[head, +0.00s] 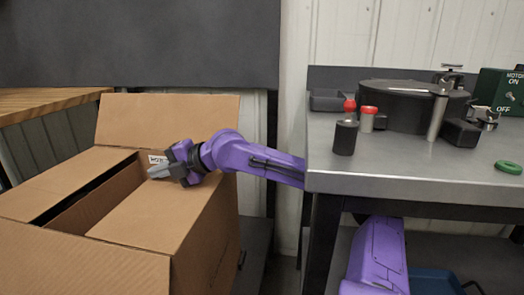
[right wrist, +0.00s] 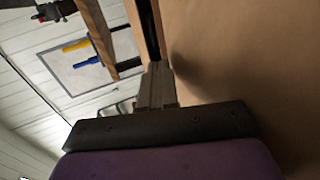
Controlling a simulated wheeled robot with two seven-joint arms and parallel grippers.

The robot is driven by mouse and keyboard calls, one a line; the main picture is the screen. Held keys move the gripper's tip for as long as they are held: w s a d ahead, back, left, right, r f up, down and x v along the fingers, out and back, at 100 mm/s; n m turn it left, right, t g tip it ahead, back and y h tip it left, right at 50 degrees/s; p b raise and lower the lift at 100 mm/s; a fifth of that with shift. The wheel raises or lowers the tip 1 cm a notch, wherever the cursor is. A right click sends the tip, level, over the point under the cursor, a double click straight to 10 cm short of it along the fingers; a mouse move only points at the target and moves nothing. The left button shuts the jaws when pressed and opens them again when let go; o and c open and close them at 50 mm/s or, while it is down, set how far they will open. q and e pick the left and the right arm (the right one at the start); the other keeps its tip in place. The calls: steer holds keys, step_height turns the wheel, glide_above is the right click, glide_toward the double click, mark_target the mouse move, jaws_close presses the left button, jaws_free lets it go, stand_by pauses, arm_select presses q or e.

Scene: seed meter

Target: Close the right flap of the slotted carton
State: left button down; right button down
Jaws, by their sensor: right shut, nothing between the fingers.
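The slotted brown carton (head: 208,238) stands at the left in the head view. Its right flap (head: 150,215) is folded inward and lies close to level over the right part of the opening. The left flap (head: 58,184) also leans inward, with a dark gap between the two. The back flap (head: 185,115) stands up, and the front flap (head: 80,268) hangs outward. My right gripper (head: 153,172) is shut and empty, over the right flap near its back end; contact is unclear. In the right wrist view its fingers (right wrist: 156,85) are beside brown cardboard (right wrist: 240,60). My left gripper is not in view.
A metal workbench (head: 420,178) stands at the right, close to my right arm. It holds a dark round seed meter (head: 405,105), red-capped bottles and a green ring (head: 508,167). A wooden surface (head: 45,102) lies behind the carton at the left.

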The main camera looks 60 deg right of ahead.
stand_by(0.4)
steer(key=shift+r+p, duration=0.4)
steer(key=shift+r, duration=0.45)
